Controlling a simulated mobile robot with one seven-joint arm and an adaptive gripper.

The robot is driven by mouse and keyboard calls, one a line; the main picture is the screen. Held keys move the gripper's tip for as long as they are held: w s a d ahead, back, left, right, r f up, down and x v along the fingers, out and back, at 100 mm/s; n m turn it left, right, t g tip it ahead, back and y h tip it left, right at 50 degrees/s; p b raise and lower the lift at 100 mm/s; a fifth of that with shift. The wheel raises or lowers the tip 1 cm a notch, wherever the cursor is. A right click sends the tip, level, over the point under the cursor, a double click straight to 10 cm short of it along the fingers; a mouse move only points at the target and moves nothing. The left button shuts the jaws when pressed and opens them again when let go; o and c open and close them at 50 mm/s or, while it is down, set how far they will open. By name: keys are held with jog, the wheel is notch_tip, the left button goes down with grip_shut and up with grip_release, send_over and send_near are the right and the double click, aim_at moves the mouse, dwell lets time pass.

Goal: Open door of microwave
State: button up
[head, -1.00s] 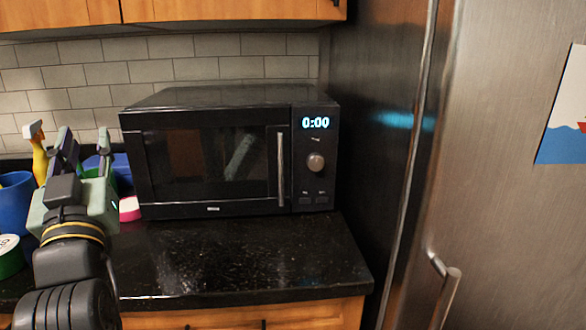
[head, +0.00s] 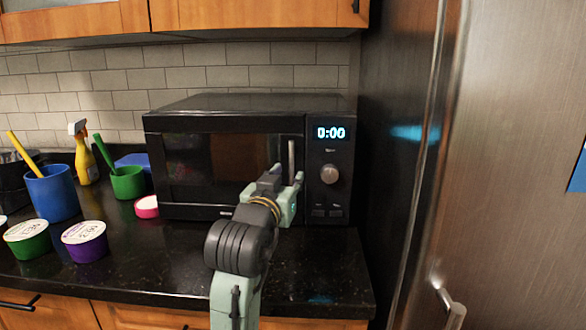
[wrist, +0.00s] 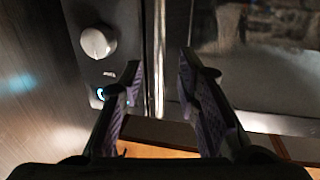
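The black microwave (head: 250,102) stands on the counter with its door (head: 195,158) shut. Its display reads 0:00. The upright silver door handle (head: 292,154) is at the door's right edge, beside the round knob (head: 330,174). My gripper (head: 286,174) is in front of the handle's lower part, which it hides in the head view. In the wrist view, my gripper (wrist: 160,68) is open, with the handle (wrist: 159,50) showing between its fingertips. The fingers look apart from the handle; I cannot tell the exact depth. The knob (wrist: 98,42) is at the left there.
A steel fridge (head: 510,130) stands close at the right. On the counter's left are a blue cup (head: 52,194), a green cup (head: 127,183), a yellow spray bottle (head: 86,165) and several lidded tubs, including a purple one (head: 86,250). The dark counter (head: 320,265) before the microwave is clear.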

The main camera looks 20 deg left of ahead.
aim_at(291, 173)
jog(key=shift+w+a+p, duration=0.1)
jog(key=shift+w+p, duration=0.25)
jog(key=shift+w, duration=1.5)
jog(key=shift+c, duration=0.5)
grip_shut()
